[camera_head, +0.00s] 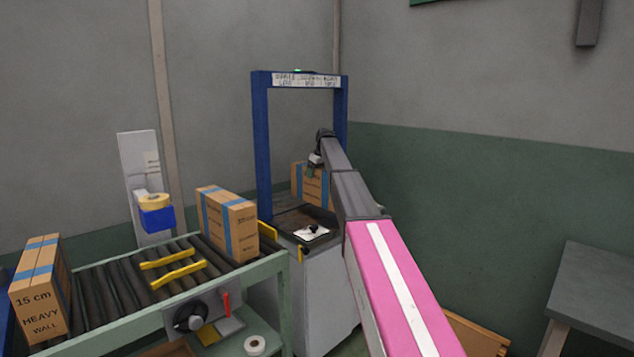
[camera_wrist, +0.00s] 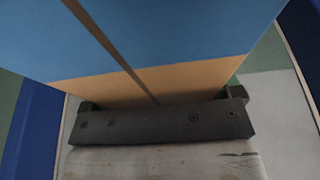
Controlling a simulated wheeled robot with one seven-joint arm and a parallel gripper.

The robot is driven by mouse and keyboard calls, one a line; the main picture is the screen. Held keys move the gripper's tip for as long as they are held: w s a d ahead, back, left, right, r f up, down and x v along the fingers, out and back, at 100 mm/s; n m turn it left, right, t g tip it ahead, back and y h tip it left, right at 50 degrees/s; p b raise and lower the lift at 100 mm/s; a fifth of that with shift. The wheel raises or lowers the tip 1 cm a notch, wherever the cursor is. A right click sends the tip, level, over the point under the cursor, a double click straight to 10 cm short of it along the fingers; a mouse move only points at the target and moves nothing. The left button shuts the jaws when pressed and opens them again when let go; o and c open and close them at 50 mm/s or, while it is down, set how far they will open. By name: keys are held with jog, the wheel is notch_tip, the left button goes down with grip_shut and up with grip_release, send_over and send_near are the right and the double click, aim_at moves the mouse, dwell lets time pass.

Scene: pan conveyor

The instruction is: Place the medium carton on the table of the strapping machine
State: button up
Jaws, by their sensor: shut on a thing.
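The strapping machine has a blue arch (camera_head: 262,145) over a dark table (camera_head: 290,219) on a grey cabinet. My gripper (camera_head: 314,168) is at the arch, shut on a brown carton (camera_head: 312,187) with blue bands, taken here as the medium carton. The carton looks upright inside the arch, above the table's far part; I cannot tell whether its base touches the table. In the wrist view, the carton's blue and brown face (camera_wrist: 150,40) fills the upper middle, with my gripper (camera_wrist: 162,100) across its lower end. My arm hides the table's right side.
Yellow guides (camera_head: 178,273) stand on the rollers. A small white item (camera_head: 311,232) lies on the machine table's front. A grey table (camera_head: 600,295) stands at right.

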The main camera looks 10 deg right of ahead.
aim_at(317, 180)
jog(key=shift+f, duration=1.9)
jog(key=o, duration=1.6)
jog(key=shift+f, duration=0.15)
jog(key=shift+c, duration=0.2)
jog(key=v, duration=1.2)
